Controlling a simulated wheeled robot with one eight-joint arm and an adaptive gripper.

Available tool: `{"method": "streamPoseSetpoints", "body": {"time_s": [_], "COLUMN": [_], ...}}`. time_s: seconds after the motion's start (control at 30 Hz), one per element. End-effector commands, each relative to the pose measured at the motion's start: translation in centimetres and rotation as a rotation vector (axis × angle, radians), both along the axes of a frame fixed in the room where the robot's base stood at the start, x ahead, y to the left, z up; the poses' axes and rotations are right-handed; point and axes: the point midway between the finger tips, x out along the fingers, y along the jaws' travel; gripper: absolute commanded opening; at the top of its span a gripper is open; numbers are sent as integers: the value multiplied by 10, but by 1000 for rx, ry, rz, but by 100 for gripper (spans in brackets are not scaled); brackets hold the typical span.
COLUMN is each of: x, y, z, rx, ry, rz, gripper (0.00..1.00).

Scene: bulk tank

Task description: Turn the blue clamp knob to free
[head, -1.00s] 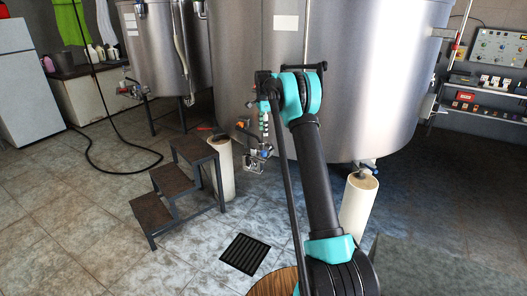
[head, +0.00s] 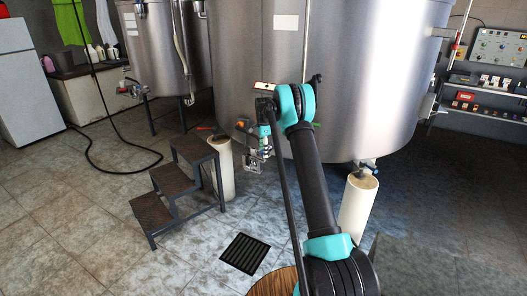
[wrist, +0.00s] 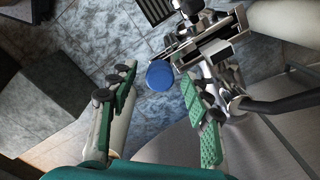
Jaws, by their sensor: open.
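The blue clamp knob (wrist: 160,75) shows in the wrist view as a round blue cap. It sits beside a metal clamp fitting (wrist: 210,45), between and just beyond the fingertips. My gripper (wrist: 155,95) is open, with one finger on each side of the knob's line and apart from it. The right finger lies close to the metal fitting; I cannot tell whether they touch. In the head view my arm reaches to the front of the big steel tank (head: 370,90), and the knob is too small to make out there.
Steps (head: 170,190) stand left of the valve area, beside a white cylindrical post (head: 222,170). Another white post (head: 358,208) stands under the tank at right. A floor drain (head: 245,254) lies in front. Open tiled floor is at left.

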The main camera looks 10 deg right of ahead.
Motion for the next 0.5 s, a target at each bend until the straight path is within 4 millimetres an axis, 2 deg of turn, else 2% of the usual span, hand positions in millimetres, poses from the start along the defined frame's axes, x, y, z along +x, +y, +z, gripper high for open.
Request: {"method": "streamPoseSetpoints", "body": {"time_s": [0.1,0.5], "x": [0,0], "y": [0,0], "z": [0,0], "rx": [0,0], "ry": [0,0], "rz": [0,0], "gripper": [48,0]}}
